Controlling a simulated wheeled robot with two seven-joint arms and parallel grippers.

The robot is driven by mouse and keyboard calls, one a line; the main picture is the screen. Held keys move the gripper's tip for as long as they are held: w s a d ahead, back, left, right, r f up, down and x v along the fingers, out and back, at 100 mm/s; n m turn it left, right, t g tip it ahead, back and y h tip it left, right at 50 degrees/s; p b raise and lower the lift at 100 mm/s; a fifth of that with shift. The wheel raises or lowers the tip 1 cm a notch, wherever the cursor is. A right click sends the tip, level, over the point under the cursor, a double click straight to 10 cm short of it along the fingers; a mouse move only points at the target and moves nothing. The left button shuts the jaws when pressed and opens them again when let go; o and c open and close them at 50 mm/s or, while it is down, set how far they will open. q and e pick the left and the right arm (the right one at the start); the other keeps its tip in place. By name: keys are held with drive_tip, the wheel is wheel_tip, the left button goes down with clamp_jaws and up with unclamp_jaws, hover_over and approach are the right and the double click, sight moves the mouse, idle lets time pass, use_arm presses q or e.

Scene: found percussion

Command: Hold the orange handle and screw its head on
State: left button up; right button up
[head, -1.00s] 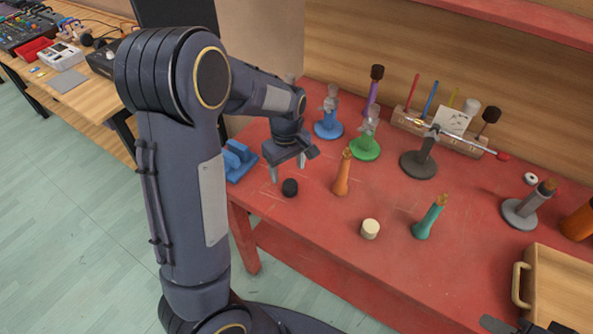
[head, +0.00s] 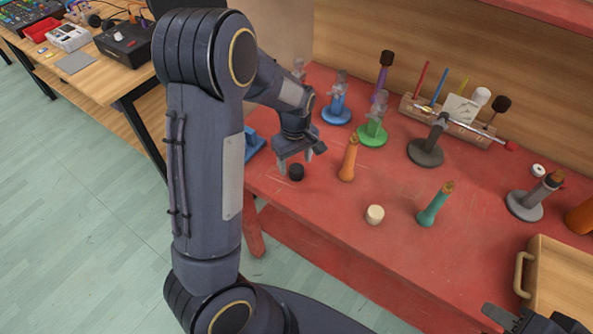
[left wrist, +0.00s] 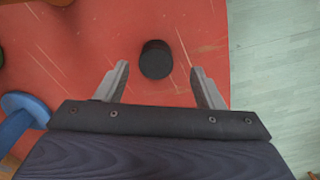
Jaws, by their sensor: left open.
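The orange handle (head: 348,158) stands upright on the red table, its narrow top bare. A short black cylindrical head (head: 296,172) sits on the table left of it, and a cream one (head: 375,214) sits in front of it. Which head belongs to the handle cannot be told. My left gripper (head: 300,161) is open and empty, pointing down just above the black head. In the left wrist view the black head (left wrist: 156,59) shows between and slightly beyond the two fingertips. My right gripper (head: 535,322) is partly cut off at the bottom right; its jaws are unclear.
A teal handle (head: 434,205) stands to the right. Blue (head: 337,116) and green (head: 373,136) stands and a dark grey stand (head: 425,153) are behind. A wooden box with a handle (head: 560,285) is at front right. The table's front centre is mostly clear.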

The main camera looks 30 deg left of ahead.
sight(297, 168)
use_arm(q)
drive_tip(key=f, duration=0.4)
drive_tip(key=shift+w+f, duration=0.15)
drive_tip(key=shift+w, duration=0.1)
drive_tip(key=c, duration=1)
drive_tip(key=shift+c, duration=0.3)
